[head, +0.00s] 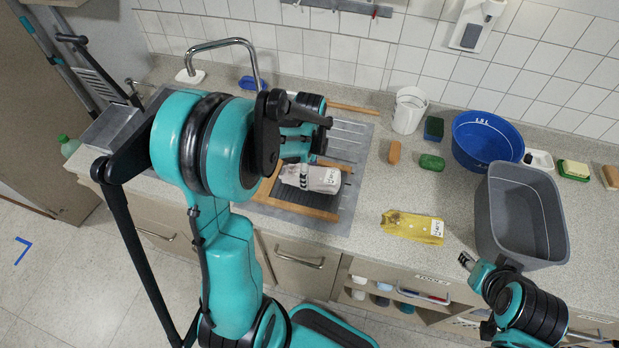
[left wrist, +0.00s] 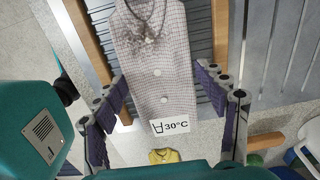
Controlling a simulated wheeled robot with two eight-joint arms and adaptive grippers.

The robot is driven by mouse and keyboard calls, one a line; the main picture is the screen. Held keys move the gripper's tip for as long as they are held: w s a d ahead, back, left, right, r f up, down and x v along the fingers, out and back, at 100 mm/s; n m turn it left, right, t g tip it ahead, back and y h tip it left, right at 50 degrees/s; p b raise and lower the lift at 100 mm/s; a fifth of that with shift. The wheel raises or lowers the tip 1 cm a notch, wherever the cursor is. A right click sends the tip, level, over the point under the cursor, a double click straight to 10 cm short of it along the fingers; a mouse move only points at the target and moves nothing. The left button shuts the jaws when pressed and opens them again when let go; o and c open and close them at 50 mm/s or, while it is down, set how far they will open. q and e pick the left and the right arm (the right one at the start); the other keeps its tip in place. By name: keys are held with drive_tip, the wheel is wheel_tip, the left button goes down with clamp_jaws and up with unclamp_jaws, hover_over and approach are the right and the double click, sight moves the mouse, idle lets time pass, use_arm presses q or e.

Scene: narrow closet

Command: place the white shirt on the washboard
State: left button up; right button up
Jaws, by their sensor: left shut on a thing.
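The white shirt (head: 322,179) has a fine check and a 30°C label, and lies over the washboard (head: 321,214). The washboard has a wooden frame and dark ribs and rests across the sink. In the left wrist view the shirt (left wrist: 157,68) is spread over the ribs, between the washboard's wooden rails (left wrist: 221,30). Whether the shirt's underside touches the ribs is hard to tell. My right gripper (head: 466,261) is by the counter's front edge, away from the shirt.
A yellow garment (head: 405,225) lies on the counter right of the sink. A grey tub (head: 538,256), a blue basin (head: 460,158), a white mug (head: 409,111) and several sponges stand beyond it. The tap (head: 235,42) arches behind my left arm.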

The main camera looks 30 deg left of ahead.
sight(310, 172)
use_arm(q)
wheel_tip(310, 172, down, 3)
drive_tip(key=shift+b, duration=0.4)
drive_tip(key=shift+w+f, duration=0.1)
drive_tip(key=shift+f, duration=0.1)
drive_tip(key=shift+f, duration=0.2)
drive_tip(key=o, duration=1.3)
drive_tip(key=shift+r, duration=0.1)
